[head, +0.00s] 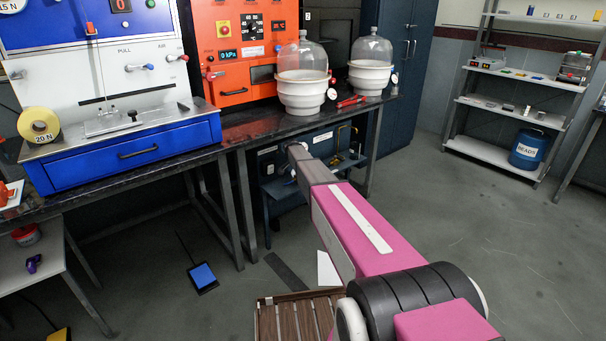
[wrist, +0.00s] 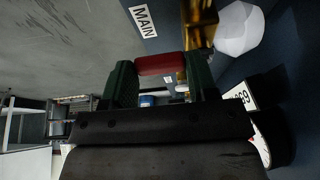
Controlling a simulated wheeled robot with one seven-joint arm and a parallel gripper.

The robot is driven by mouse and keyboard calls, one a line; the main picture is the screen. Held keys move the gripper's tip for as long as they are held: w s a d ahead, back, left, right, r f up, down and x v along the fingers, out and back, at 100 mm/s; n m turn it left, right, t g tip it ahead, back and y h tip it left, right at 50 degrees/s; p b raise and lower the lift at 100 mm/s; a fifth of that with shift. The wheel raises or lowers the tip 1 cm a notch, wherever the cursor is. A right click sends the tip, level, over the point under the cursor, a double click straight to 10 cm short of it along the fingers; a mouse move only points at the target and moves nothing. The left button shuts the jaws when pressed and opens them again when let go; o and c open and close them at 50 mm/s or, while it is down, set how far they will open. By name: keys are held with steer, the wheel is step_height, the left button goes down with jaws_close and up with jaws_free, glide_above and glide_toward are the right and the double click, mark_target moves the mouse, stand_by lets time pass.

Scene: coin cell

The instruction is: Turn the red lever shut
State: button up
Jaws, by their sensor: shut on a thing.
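The red lever (wrist: 160,64) shows in the wrist view between the two green fingers of my gripper (wrist: 160,76). The fingers are closed on it, one on each side. Its right end is close to a brass pipe (wrist: 198,14), and the lever lies roughly crosswise to that pipe in the picture. A "MAIN" label (wrist: 145,19) is on the blue panel just above it. In the head view my arm reaches under the black bench, toward the blue unit there. The lever cannot be made out in that view.
The blue unit (head: 352,162) with brass piping stands under the black bench (head: 262,124). A white faceted part (wrist: 238,28) is right of the pipe. Bench legs flank my arm.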

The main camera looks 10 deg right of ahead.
steer(key=o, duration=0.9)
steer(key=shift+a+r, duration=0.1)
steer(key=shift+s+a+r, duration=0.1)
steer(key=shift+s+r, duration=0.05)
steer(key=shift+r, duration=0.15)
steer(key=s+a, duration=0.2)
steer(key=a, duration=0.1)
steer(key=s+a+r, duration=0.1)
steer(key=s+a, duration=0.1)
steer(key=a, duration=0.2)
steer(key=s+a+r, duration=0.1)
steer(key=s+a, duration=0.1)
steer(key=a, duration=0.2)
steer(key=shift+s+a, duration=0.1)
